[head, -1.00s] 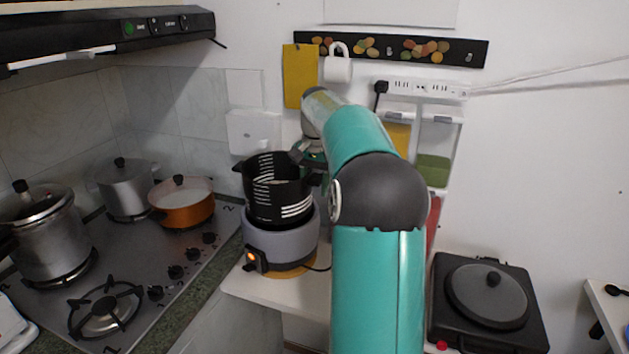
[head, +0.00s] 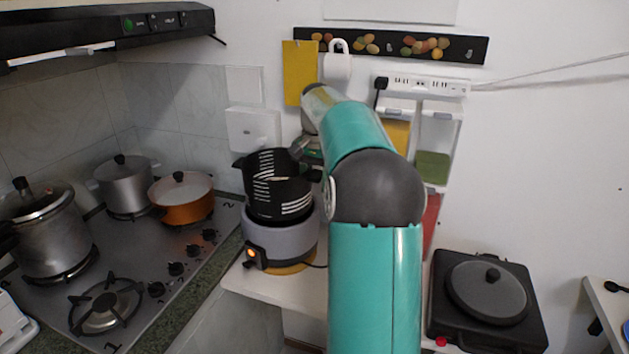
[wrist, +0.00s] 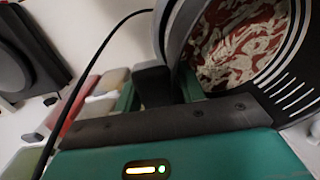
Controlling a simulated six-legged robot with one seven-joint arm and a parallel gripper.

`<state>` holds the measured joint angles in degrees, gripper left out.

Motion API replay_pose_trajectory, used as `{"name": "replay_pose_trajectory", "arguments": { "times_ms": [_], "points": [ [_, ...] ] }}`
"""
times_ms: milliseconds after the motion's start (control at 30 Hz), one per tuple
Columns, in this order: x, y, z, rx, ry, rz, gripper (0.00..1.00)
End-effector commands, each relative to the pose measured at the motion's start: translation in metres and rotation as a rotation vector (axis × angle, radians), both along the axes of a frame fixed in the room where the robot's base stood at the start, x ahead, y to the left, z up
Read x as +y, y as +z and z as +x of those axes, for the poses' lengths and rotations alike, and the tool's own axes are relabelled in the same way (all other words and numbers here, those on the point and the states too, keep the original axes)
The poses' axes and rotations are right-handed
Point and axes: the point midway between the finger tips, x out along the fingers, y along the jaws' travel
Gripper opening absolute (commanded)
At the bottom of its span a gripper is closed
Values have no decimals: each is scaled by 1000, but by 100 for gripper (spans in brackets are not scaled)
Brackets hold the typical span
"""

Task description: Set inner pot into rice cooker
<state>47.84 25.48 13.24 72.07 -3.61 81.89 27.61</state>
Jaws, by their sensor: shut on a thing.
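The inner pot (head: 278,200) is black with white level marks and side handles. In the head view it is directly over the grey rice cooker (head: 280,241), slightly tilted, with most of its wall above the cooker's rim. I cannot tell whether its base touches the cooker. My gripper (wrist: 157,88) is shut on the pot's black handle (wrist: 152,84). In the head view, my gripper at the pot's right side is partly hidden by my arm. The wrist view shows a red and white pattern inside the pot (wrist: 240,40).
The cooker stands on a narrow white counter (head: 312,290), its orange light (head: 250,254) lit. The stove (head: 150,270) at left carries several pots, including an orange pan (head: 181,207). A black lidded appliance (head: 487,300) is at right. Dispensers (head: 436,140) hang on the wall behind my arm.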

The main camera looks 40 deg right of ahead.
Motion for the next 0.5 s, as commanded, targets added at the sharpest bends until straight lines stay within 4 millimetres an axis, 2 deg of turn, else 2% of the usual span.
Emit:
{"name": "replay_pose_trajectory", "arguments": {
  "times_ms": [500],
  "points": [
    [0, -5, 1, -5, 1, -2, 0]
  ]
}}
